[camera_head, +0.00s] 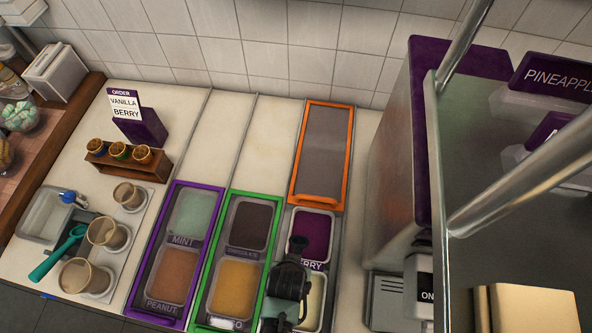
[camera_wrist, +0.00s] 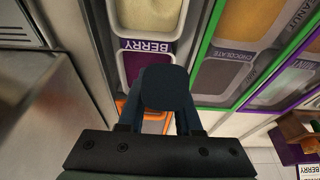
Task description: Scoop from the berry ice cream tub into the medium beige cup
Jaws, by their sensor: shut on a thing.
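The berry ice cream tub (camera_head: 318,228) is dark purple, labelled BERRY, in the orange-framed column at the centre right. It also shows in the wrist view (camera_wrist: 136,66). My gripper (camera_head: 291,268) is shut on a dark scoop (camera_head: 298,243), whose rounded head is over the berry tub's left side. In the wrist view the scoop's dark head (camera_wrist: 165,88) covers part of the tub. Whether it touches the ice cream or carries any, I cannot tell. The medium beige cup (camera_head: 103,232) stands upright at the left, between a smaller cup (camera_head: 129,195) and a larger one (camera_head: 82,277).
A vanilla-coloured tub (camera_head: 317,295) is below berry. Green-framed chocolate (camera_head: 251,224) and purple-framed mint (camera_head: 191,215) and peanut (camera_head: 172,275) tubs lie left. A teal scoop (camera_head: 58,254) rests near the cups. A steel machine (camera_head: 402,160) stands close on the right.

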